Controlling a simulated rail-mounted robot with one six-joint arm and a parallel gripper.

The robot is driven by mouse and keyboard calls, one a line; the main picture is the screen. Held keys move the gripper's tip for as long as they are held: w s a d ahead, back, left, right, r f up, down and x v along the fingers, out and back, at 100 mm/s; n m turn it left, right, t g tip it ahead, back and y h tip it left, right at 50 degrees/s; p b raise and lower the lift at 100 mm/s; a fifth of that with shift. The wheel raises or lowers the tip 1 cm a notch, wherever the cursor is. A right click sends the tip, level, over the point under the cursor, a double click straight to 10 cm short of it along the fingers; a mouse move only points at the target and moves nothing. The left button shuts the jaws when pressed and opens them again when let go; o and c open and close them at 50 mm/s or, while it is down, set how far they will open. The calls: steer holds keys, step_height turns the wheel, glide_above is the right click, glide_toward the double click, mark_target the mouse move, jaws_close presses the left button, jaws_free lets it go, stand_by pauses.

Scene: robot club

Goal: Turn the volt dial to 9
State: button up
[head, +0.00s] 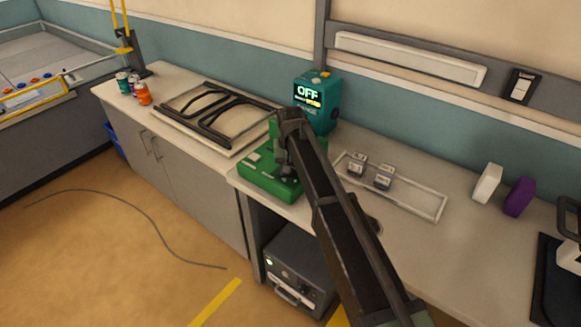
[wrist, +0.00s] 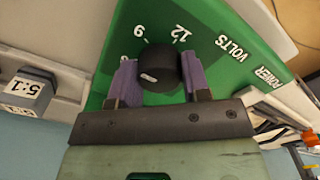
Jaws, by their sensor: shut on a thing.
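The volt dial (wrist: 158,68) is a round black knob on a green panel (wrist: 222,68). Labels 9 and 12 show at its far side, with VOLTS and POWER printed farther right. A short white mark shows on the knob's near-left part; where it points is hard to tell. My gripper (wrist: 158,82) is shut on the dial, with a purple-padded finger on each side. In the head view the green unit (head: 257,176) sits on the counter's front edge, and my arm hides the dial. A teal box (head: 321,116) behind it displays OFF.
A clear tray (head: 423,207) with two small grey blocks (head: 383,177) lies right of the green unit. A framed black rack (head: 190,117) lies left. White (head: 487,183) and purple (head: 519,197) blocks stand farther right. Several small cans (head: 143,94) stand far left.

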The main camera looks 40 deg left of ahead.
steer(key=m, duration=0.5)
stand_by(0.5)
steer(key=o, duration=0.9)
step_height(320, 180, up, 11)
steer(key=p, duration=1)
steer(key=shift+f+p, duration=0.1)
steer(key=shift+p, duration=0.3)
